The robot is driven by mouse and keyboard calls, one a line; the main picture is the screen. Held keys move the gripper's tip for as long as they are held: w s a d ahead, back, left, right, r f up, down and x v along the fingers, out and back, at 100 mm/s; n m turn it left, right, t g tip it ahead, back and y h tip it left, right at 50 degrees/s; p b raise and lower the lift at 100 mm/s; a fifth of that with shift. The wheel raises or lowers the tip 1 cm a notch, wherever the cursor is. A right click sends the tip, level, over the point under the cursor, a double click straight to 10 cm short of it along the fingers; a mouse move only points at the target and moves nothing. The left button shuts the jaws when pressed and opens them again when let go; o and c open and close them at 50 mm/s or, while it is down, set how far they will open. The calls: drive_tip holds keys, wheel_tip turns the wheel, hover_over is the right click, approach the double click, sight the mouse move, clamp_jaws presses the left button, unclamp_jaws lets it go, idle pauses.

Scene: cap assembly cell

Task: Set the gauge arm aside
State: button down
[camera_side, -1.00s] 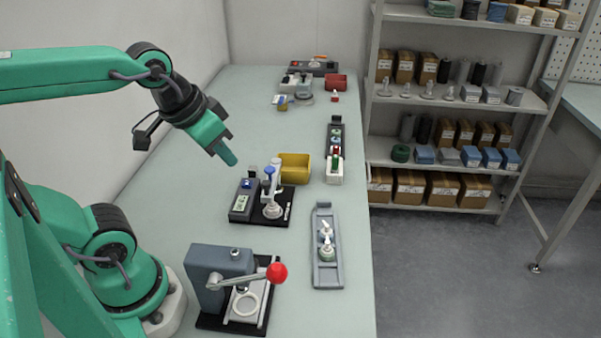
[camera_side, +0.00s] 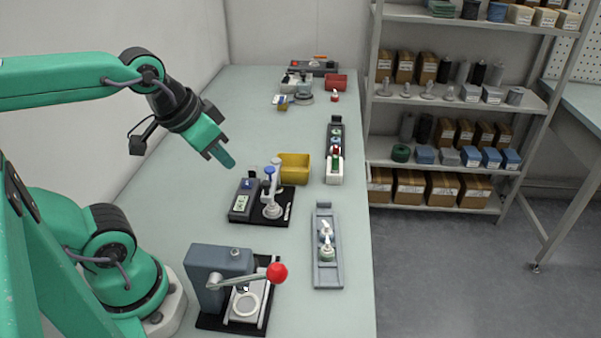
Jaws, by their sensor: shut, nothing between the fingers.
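The gauge stand has a black base (camera_side: 281,214), a grey box with a small display (camera_side: 241,203), and a pale upright with a round foot (camera_side: 272,210). A blue-knobbed part (camera_side: 269,171) stands at the upright; I take this to be the gauge arm, but its details are too small to be sure. My gripper (camera_side: 227,160) is shut and empty. It hangs in the air up and to the left of the gauge stand, apart from it, pointing down and to the right.
A yellow bin (camera_side: 295,168) stands just behind the gauge stand. A lever press with a red ball (camera_side: 277,272) stands in front. A grey tray (camera_side: 327,278) with small parts lies to the right, and a dark rack (camera_side: 336,126) lies farther back. The left table area is clear.

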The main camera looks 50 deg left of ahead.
drive_tip(key=c, duration=1.6)
unclamp_jaws()
drive_tip(key=shift+w, duration=0.1)
drive_tip(key=shift+o, duration=0.2)
drive_tip(key=m+g, duration=0.6)
hover_over(266, 182)
drive_tip(key=shift+f, duration=1.75)
drive_tip(key=shift+f, duration=0.15)
drive_tip(key=shift+f, duration=3.75)
clamp_jaws()
